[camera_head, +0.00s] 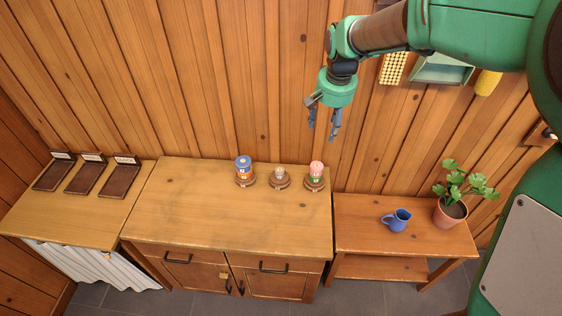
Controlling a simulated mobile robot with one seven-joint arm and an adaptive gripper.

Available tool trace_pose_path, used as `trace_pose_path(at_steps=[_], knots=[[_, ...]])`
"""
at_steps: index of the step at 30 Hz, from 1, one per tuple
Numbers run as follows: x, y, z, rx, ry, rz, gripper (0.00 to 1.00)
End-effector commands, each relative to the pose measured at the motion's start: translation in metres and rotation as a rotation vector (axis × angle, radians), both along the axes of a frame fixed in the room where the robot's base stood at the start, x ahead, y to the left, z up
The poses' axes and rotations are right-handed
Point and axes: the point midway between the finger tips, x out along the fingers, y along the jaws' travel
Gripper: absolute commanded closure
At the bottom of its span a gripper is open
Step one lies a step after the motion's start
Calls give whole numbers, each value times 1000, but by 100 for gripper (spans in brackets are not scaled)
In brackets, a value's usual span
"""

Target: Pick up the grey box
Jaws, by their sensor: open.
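My gripper (323,131) hangs open and empty in front of the plank wall, fingers pointing down, above the back right of the cabinet. Three round brown turned spools stand in a row along the cabinet's back edge. The middle spool (280,184) bears a small pale greyish piece (280,174), too small to tell whether it is the grey box. The left spool (245,182) bears a blue-topped stack (243,165) with orange and white below. The right spool (314,185) bears a pink-topped stack (316,169) with green below. No other grey box is clearly visible.
The wooden cabinet top (230,225) is clear in front of the spools. Three dark labelled trays (87,178) lie on the left table (60,221). A blue mug (396,220) and a potted plant (451,212) stand on the lower right table (355,217). A green wall shelf (440,70) is at upper right.

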Motion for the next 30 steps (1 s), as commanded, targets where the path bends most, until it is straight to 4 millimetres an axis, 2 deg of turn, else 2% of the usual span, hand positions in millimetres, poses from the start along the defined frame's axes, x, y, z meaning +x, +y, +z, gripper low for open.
trace_pose_path(at_steps=[6, 15, 24, 30], knots=[[42, 30, -37, -1, 44, -13, 44], [89, 73, -100, -8, 100, -34, 44], [123, 115, -175, -19, 153, -57, 44], [135, 139, -224, -28, 183, -69, 44]])
